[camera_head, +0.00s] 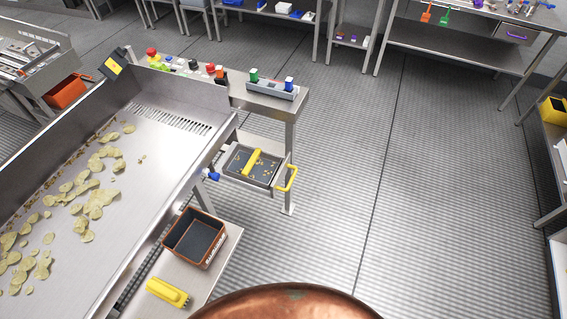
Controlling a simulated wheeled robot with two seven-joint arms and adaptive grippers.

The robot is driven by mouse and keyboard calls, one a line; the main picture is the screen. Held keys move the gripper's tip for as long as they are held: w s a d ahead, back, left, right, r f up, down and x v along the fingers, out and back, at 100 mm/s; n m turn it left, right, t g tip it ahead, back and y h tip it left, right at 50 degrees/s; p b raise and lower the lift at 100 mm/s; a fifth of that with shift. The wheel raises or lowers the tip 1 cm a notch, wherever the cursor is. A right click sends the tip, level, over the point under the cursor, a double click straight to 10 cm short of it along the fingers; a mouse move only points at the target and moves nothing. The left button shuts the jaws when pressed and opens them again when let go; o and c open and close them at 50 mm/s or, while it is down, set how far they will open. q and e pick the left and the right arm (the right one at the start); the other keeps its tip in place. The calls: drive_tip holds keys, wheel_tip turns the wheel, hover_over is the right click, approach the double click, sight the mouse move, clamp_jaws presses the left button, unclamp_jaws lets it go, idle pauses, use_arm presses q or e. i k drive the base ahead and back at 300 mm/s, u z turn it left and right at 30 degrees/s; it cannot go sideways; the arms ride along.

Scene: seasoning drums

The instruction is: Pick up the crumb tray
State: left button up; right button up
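The crumb tray (237,160) looks to be the shallow dark tray with yellowish crumbs in it, right of the conveyor's end. A yellow bar handle (252,161) runs across its middle. It sits in a pulled-out metal drawer frame with a yellow pull handle (291,178) on its right side. A blue knob (212,175) is at the frame's left. Neither of my grippers is in view.
A steel trough (130,190) with scattered chips fills the left. The floor (400,190) to the right is clear.

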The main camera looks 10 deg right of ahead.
sight(255, 168)
drive_tip(key=z, duration=0.05)
drive_tip(key=k, duration=0.5)
drive_tip(key=z, duration=1.2)
drive_tip(key=i, duration=1.65)
drive_tip(key=u, duration=2.2)
